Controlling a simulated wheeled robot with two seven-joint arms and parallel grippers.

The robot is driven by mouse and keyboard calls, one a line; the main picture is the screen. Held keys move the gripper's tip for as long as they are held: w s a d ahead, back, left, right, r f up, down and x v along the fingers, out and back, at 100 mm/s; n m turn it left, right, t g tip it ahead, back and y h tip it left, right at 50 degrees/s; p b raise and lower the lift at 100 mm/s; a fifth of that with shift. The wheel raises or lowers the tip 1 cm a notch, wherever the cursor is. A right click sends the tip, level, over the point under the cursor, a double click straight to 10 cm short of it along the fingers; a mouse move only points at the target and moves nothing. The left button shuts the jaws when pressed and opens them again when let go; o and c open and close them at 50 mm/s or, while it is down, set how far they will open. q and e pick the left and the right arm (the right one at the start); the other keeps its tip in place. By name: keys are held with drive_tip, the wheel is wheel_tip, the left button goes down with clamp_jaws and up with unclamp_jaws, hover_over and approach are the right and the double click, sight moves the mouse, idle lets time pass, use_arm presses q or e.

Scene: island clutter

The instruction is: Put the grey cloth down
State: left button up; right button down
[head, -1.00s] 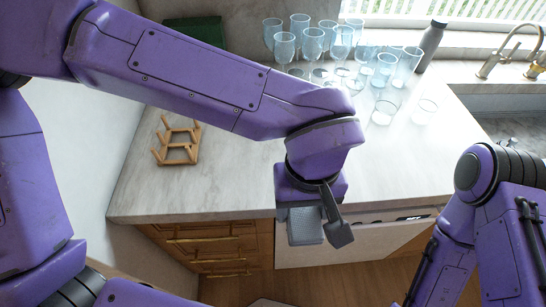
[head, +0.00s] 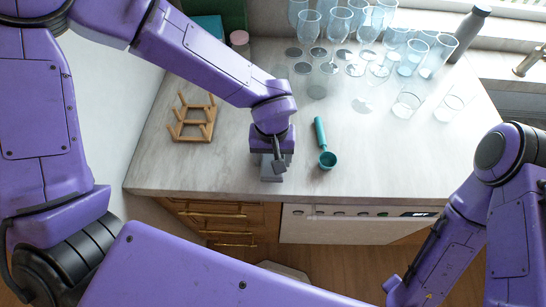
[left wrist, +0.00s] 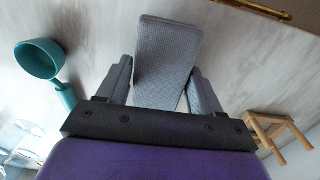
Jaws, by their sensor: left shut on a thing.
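The grey cloth (left wrist: 167,50) is a folded, textured block between the two fingers of my left gripper (left wrist: 160,82) in the left wrist view. The gripper is shut on it. In the head view my left gripper (head: 272,168) points down over the front part of the pale marble counter (head: 205,172), left of a teal scoop. The cloth (head: 270,177) is partly hidden there by the gripper. I cannot tell whether it touches the counter. My right arm shows at the right, but its gripper is out of the picture.
The teal scoop (head: 327,159) lies just right of the gripper. Several glasses (head: 340,25) and a grey bottle (head: 470,32) stand at the back. The counter's front edge is close; bare counter lies around the gripper.

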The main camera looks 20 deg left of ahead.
sight(272, 158)
use_arm(q)
drive_tip(key=shift+s+f, duration=0.35)
drive_tip(key=shift+f, duration=0.4)
drive_tip(key=shift+w+d+f, duration=0.1)
drive_tip(key=shift+w+f, duration=0.1)
drive_tip(key=shift+w, duration=0.05)
drive_tip(key=o, duration=0.9)
drive_tip(key=shift+s, duration=0.1)
drive_tip(key=shift+o, duration=0.2)
drive_tip(key=shift+r, duration=0.15)
wheel_tip(272, 158, up, 12)
